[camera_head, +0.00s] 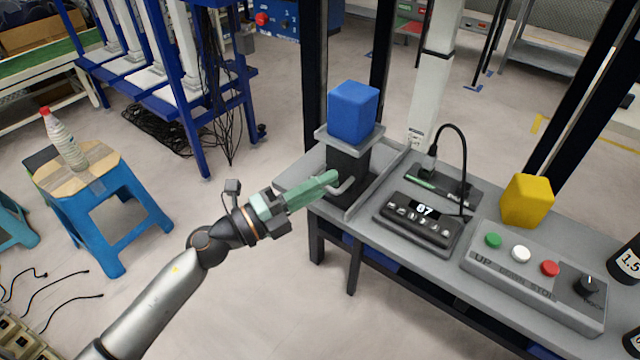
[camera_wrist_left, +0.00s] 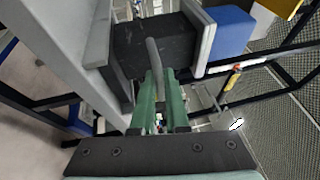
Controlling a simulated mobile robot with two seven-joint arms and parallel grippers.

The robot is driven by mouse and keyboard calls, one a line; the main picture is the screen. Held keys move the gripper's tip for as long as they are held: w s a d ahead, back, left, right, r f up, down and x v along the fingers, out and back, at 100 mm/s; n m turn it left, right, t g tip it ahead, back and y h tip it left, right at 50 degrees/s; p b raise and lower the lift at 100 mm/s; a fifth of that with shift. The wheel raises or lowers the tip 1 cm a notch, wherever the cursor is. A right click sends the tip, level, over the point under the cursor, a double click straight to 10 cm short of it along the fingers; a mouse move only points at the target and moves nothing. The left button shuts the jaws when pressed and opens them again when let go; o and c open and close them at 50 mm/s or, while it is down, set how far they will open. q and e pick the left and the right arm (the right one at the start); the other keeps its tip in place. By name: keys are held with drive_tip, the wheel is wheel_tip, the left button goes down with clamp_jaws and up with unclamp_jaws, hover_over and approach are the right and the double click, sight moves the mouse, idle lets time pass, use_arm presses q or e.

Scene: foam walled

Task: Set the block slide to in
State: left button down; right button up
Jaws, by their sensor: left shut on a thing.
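The block slide is a dark block (camera_head: 347,168) with a grey plate on top and a grey bar handle (camera_head: 350,184) on its near side. It sits between low grey rails at the left end of the grey bench. My left gripper (camera_head: 330,180), with green fingers, is shut on the handle. In the left wrist view, the handle (camera_wrist_left: 152,52) runs into the gap between the green fingers (camera_wrist_left: 158,82), in front of the dark block (camera_wrist_left: 165,38). My right gripper is in neither view.
A blue cube (camera_head: 352,108) rests on the slide's top plate. Right of it on the bench (camera_head: 380,238) are a display box (camera_head: 420,222), a cabled dark unit (camera_head: 440,184), a yellow block (camera_head: 526,200) and a button panel (camera_head: 530,275). A blue stool (camera_head: 110,222) holds a bottle (camera_head: 65,142).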

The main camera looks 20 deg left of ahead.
sight(339, 170)
use_arm(q)
drive_tip(key=w, duration=0.2)
drive_tip(key=w+d, duration=0.1)
drive_tip(key=w, duration=0.1)
drive_tip(key=shift+d+p, duration=0.2)
drive_tip(key=shift+p, duration=0.1)
drive_tip(key=c, duration=0.9)
unclamp_jaws()
drive_tip(key=shift+s, duration=0.1)
drive_tip(key=b+v, duration=0.1)
drive_tip(key=v, duration=1.1)
drive_tip(key=shift+s+a, duration=0.15)
drive_tip(key=shift+s, duration=0.05)
